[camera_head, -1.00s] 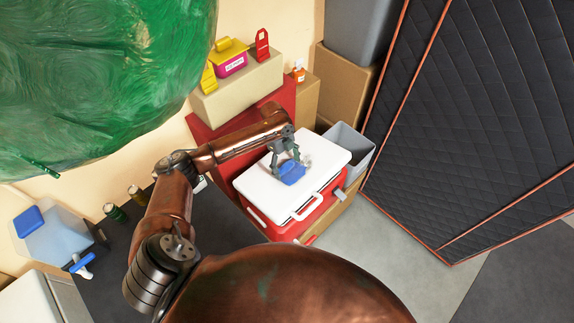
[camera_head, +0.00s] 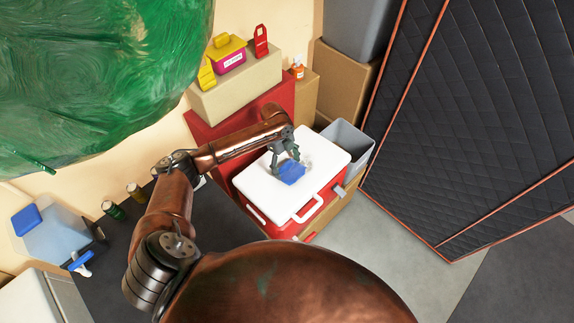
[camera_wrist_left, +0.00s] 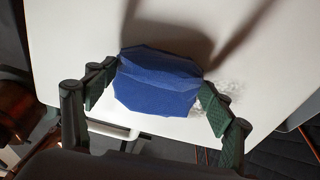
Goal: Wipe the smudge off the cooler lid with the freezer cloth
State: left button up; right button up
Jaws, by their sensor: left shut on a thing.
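The red cooler (camera_head: 262,217) has a white lid (camera_head: 322,155), which also fills much of the left wrist view (camera_wrist_left: 65,35). My left gripper (camera_head: 287,168) is over the lid, shut on the blue freezer cloth (camera_head: 292,175). In the left wrist view the cloth (camera_wrist_left: 158,82) is bunched between the two fingers of the gripper (camera_wrist_left: 155,90). A grey speckled smudge (camera_wrist_left: 215,100) shows on the lid beside the cloth and right finger; the cloth may hide part of it. The cloth is at the lid surface; contact is not certain. My right gripper is not in view.
A grey bin (camera_head: 350,140) stands right behind the cooler. A beige box (camera_head: 240,88) holds a pink and yellow container (camera_head: 229,60) and a red item (camera_head: 261,42). An orange bottle (camera_head: 297,68) stands beside it. Dark quilted panels (camera_head: 480,120) stand at right.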

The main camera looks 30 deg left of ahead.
aim_at(293, 160)
pick_arm(q)
jog(key=shift+d+f, duration=0.1)
jog(key=shift+f, duration=0.4)
dwell(0.3)
jog(key=shift+w+d+f+b, duration=0.1)
jog(key=shift+w+d+b, duration=0.1)
jog(key=shift+w+b, duration=0.25)
jog(key=shift+w+d+b, duration=0.2)
jog(key=shift+w+d, duration=0.05)
jog(key=shift+w, duration=0.35)
jog(key=shift+w+d+f+b, duration=0.1)
jog(key=shift+w+d+b, duration=0.1)
jog(key=shift+w+b, duration=0.25)
